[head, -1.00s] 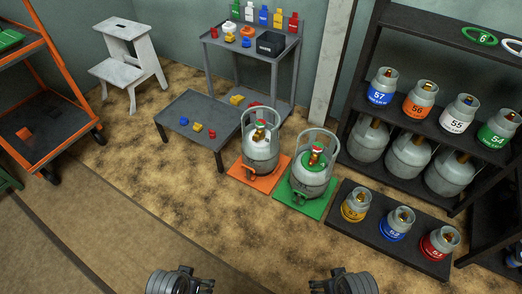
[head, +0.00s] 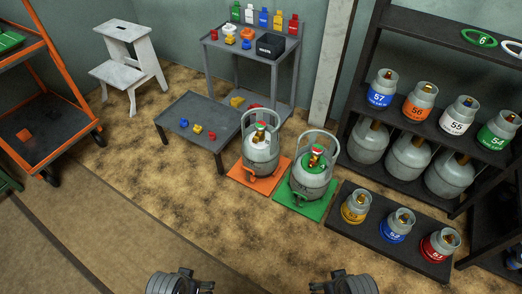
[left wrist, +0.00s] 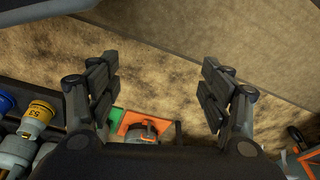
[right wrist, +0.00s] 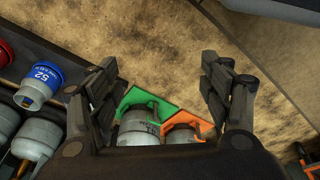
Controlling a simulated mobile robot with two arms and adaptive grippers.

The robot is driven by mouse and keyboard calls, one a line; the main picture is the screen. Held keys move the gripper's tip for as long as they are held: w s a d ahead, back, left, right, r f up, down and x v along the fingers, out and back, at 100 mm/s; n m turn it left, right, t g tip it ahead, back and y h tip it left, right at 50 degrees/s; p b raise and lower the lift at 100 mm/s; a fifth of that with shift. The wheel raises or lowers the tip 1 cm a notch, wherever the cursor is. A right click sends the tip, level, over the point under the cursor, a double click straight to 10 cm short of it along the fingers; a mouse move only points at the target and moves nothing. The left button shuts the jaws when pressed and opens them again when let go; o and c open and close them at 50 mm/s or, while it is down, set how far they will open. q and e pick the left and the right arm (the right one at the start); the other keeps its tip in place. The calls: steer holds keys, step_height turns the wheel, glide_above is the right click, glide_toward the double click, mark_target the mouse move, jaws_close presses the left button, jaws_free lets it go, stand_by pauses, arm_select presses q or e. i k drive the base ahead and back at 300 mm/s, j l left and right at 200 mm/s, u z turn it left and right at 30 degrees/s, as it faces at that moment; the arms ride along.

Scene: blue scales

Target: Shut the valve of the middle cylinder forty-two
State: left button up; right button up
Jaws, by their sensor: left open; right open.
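No number forty-two is legible in any view. Three large grey cylinders stand on the rack's lower shelf; the middle one (head: 408,157) has its valve partly hidden under the shelf above. One grey caged cylinder (head: 261,153) stands on an orange scale (head: 245,180), another (head: 311,178) on a green scale (head: 292,204). The latter has a red and green valve top (head: 316,150). In the head view my left gripper (head: 200,282) and right gripper (head: 322,283) are at the bottom edge, apart from all cylinders. Both are open and empty, also in the left wrist view (left wrist: 160,90) and right wrist view (right wrist: 160,90).
A low black platform (head: 377,252) holds small cylinders 53, 52 and 51. Numbered cylinders stand on the rack's upper shelf (head: 395,110). A low grey table (head: 195,108), a step stool (head: 130,70) and an orange cart (head: 50,125) stand behind and left. The front floor is clear.

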mark_target(260, 125)
steer(key=i+u, duration=0.1)
steer(key=u, duration=1.2)
steer(key=i+l, duration=0.15)
steer(key=l, duration=0.2)
steer(key=i+l, duration=0.1)
steer(key=l, duration=0.25)
steer(key=i+l, duration=0.15)
steer(key=l, duration=0.2)
steer(key=i+l, duration=0.15)
steer(key=l, duration=0.2)
steer(key=i+l, duration=0.15)
steer(key=l, duration=0.2)
steer(key=u, duration=0.05)
